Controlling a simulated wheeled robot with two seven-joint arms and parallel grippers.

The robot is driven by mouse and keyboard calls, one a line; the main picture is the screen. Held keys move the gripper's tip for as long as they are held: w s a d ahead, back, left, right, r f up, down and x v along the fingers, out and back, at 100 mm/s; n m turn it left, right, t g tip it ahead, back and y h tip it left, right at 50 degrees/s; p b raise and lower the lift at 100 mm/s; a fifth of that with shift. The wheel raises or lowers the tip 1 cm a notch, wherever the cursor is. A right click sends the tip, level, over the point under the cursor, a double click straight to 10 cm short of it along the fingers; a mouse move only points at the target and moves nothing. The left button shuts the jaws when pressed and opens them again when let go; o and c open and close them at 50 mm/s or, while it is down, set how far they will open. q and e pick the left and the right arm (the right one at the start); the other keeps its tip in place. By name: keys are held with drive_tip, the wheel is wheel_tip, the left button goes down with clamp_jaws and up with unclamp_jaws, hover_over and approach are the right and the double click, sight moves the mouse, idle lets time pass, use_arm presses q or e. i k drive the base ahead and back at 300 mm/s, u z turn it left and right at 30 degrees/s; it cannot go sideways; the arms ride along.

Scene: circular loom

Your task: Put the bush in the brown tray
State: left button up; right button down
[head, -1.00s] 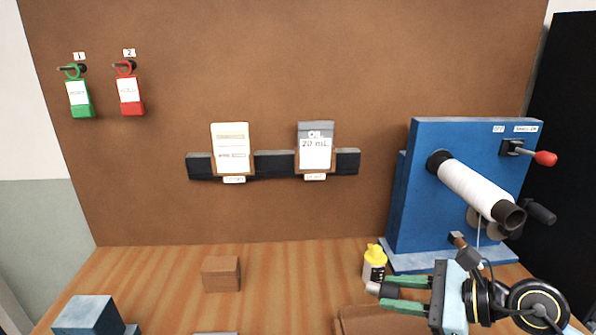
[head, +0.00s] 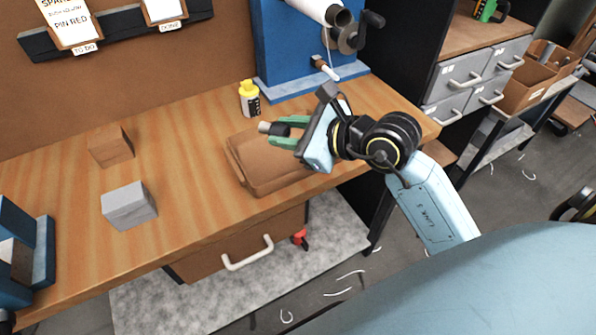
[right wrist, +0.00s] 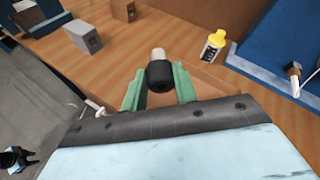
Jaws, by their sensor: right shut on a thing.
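The bush is a small cylinder with a dark grey body and a paler end. It shows in the head view (head: 268,128) and the right wrist view (right wrist: 160,74). My right gripper (head: 280,132) is shut on it with its green fingers (right wrist: 158,88). The bush sticks out past the fingertips, clear of the table. The brown tray (head: 238,168) lies on the wooden table near its front edge. In the head view the gripper and bush are over the tray's far side; the exact height is hard to tell.
A yellow-capped bottle (head: 250,100) stands just behind the tray. The blue loom machine (head: 285,50) is behind it. A brown block (head: 110,146), a grey block (head: 129,205) and a blue fixture (head: 42,255) are to the left. Wood between them and the tray is clear.

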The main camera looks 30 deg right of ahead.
sight(256, 170)
drive_tip(key=k, duration=0.65)
drive_tip(key=z, duration=1.25)
drive_tip(key=i, duration=1)
drive_tip(key=u, duration=2.3)
